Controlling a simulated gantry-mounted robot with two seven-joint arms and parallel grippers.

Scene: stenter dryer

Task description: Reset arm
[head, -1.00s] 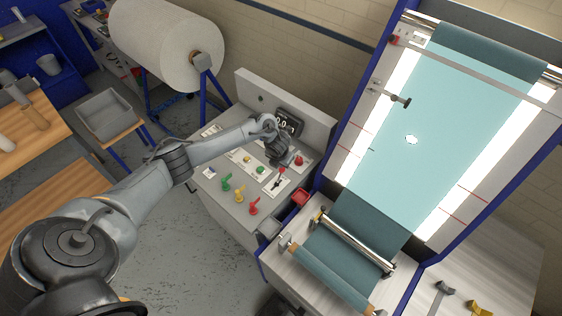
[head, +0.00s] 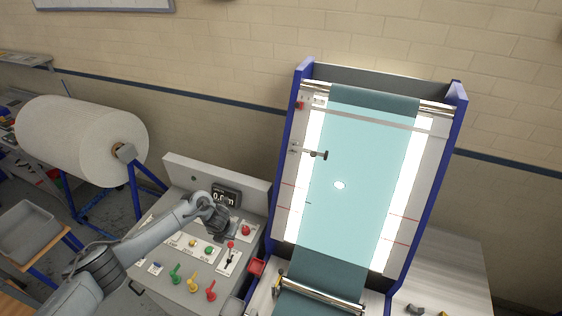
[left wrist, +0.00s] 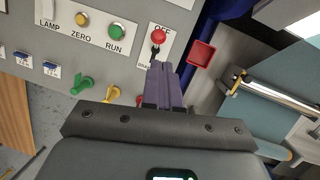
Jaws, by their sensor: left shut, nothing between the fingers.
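My left gripper (head: 226,236) is over the grey control panel (head: 150,275), at its right part below the display. Its two dark fingers (left wrist: 164,82) are together with nothing between them in the left wrist view. The tips are close to the lower end of the red-knobbed lever (left wrist: 158,40) on the plate marked OFF; whether they touch it I cannot tell. The same lever shows in the head view (head: 230,246). My right gripper is not in view.
Green (head: 176,274), yellow (head: 193,283) and red (head: 211,290) levers stand along the panel's front. A red tray (head: 257,267) is at its right edge. The lit frame with teal fabric (head: 365,180) stands right. A white roll (head: 75,140) is left.

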